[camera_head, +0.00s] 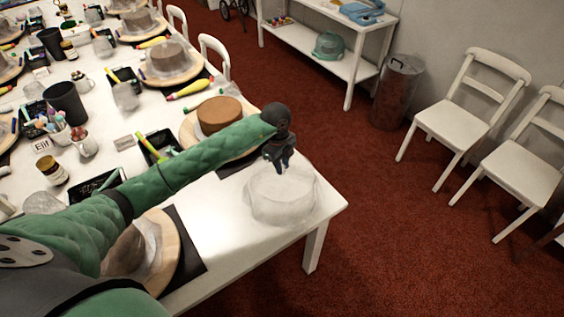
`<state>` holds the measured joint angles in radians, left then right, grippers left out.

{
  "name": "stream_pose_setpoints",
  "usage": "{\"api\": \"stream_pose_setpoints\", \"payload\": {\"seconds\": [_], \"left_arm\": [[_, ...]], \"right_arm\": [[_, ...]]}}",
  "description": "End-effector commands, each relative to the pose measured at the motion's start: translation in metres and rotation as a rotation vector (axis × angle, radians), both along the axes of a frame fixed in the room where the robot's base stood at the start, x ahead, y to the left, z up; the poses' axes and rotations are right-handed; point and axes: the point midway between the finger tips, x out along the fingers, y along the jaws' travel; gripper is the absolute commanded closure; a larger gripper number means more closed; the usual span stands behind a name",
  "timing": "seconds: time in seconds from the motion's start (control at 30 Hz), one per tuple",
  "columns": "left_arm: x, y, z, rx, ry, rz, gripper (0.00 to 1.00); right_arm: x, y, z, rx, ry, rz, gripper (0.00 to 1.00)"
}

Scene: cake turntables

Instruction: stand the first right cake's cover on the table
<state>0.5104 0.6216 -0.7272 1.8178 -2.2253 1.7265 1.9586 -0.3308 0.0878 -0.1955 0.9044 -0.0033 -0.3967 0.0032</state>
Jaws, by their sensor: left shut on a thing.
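My left gripper (281,168) is shut on the top of a clear, see-through cover (283,202). The cover is upright at the near right corner of the white table (222,246); I cannot tell whether its rim touches the tabletop. A bare brown cake (219,114) sits on a round wooden turntable (190,130), just beyond my left forearm, which hides part of the turntable. My right gripper is not in view.
A covered cake (128,252) on a turntable stands nearer, partly behind my left arm. More covered cakes (166,58), dark cups (66,102) and tools fill the table further back. White chairs (482,105) and a metal bin (397,90) stand on the red carpet.

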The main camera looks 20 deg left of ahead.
Motion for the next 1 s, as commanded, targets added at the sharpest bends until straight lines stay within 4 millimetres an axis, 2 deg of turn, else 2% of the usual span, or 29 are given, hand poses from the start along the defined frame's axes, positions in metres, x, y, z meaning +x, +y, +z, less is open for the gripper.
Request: {"api": "stream_pose_setpoints", "payload": {"seconds": [0.47,0.5,0.6,0.97,1.0], "left_arm": [[-0.0002,0.0,-0.0059,0.0,0.001,-0.001,1.0],[-0.0003,0.0001,-0.0052,0.0,0.001,-0.001,0.73],[-0.0003,0.0001,-0.0051,0.0,0.001,-0.001,0.57],[-0.0002,0.0,-0.0009,0.0,0.0,-0.001,0.57],[0.0004,0.0004,-0.0009,0.0,-0.001,-0.001,0.57]], "right_arm": [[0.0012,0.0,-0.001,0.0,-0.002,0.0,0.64],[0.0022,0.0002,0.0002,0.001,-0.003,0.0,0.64],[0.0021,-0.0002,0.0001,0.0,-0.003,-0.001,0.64],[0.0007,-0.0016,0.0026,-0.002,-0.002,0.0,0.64],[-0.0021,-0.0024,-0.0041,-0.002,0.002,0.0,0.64]]}}
